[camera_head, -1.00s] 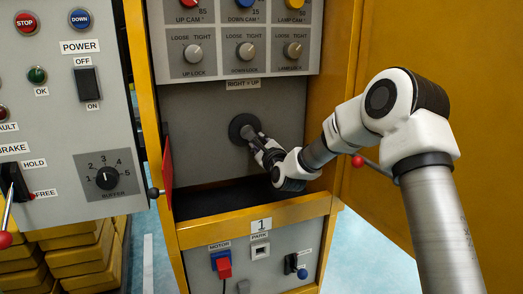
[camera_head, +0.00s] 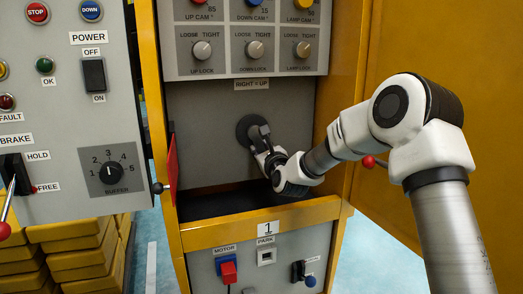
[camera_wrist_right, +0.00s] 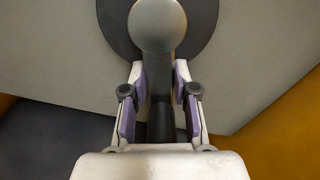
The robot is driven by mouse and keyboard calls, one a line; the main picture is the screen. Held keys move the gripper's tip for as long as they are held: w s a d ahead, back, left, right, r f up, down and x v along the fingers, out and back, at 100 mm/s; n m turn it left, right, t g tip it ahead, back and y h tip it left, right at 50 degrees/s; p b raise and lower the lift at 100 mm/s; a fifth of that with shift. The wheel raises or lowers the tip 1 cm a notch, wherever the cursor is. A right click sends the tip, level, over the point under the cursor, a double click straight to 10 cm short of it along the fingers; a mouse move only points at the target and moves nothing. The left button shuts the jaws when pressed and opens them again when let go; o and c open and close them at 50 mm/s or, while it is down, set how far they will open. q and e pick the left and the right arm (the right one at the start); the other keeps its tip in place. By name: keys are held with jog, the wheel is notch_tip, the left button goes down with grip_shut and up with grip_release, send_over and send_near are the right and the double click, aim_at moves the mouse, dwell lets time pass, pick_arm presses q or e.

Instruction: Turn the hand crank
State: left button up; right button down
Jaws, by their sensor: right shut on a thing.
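The hand crank (camera_head: 259,131) sits on a dark round disc on the grey back panel of the yellow cabinet, under the label "RIGHT = UP". My right gripper (camera_head: 266,150) reaches in from the right and is shut on the crank. In the right wrist view, the fingers of my right gripper (camera_wrist_right: 159,95) lie on both sides of the dark crank arm (camera_wrist_right: 160,85), with the round grey hub above and the dark disc behind it. The gripper hides part of the crank in the head view. My left gripper is not in view.
A red-edged flap (camera_head: 171,165) stands at the cabinet's left side. The open yellow door (camera_head: 440,60) is behind my right arm. A control panel (camera_head: 75,190) with switches and a brake lever is at the left. Lock knobs (camera_head: 201,50) sit above the crank.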

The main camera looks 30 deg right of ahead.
jog(key=shift+f, duration=0.15)
jog(key=c, duration=0.9)
grip_release()
jog(key=v, duration=1.2)
